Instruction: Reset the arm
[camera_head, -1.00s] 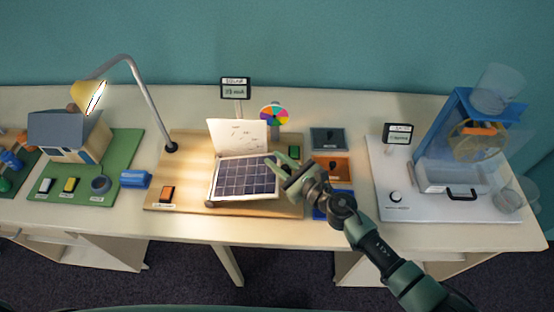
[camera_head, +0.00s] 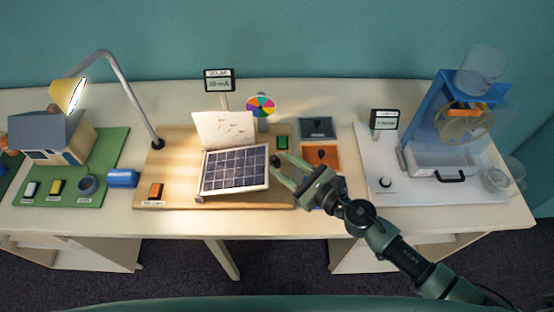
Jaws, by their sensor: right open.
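My right gripper (camera_head: 284,174) is open and empty. It hangs over the right part of the wooden board, just right of the solar panel (camera_head: 234,170). Its arm comes in from the lower right. The fingers look close to the panel's right edge, but I cannot tell whether they touch it. The panel lies tilted in front of an upright white card (camera_head: 224,129). The gripper and wrist hide part of the board and most of a blue tile beneath them. My left gripper is not in view.
A lamp (camera_head: 68,95) arches over a model house (camera_head: 52,138) at left. A blue cylinder (camera_head: 123,178) and an orange switch (camera_head: 156,191) lie nearby. A colour wheel (camera_head: 261,106) and dark and orange tiles (camera_head: 320,157) stand behind the gripper. A water-wheel rig (camera_head: 455,125) occupies the right.

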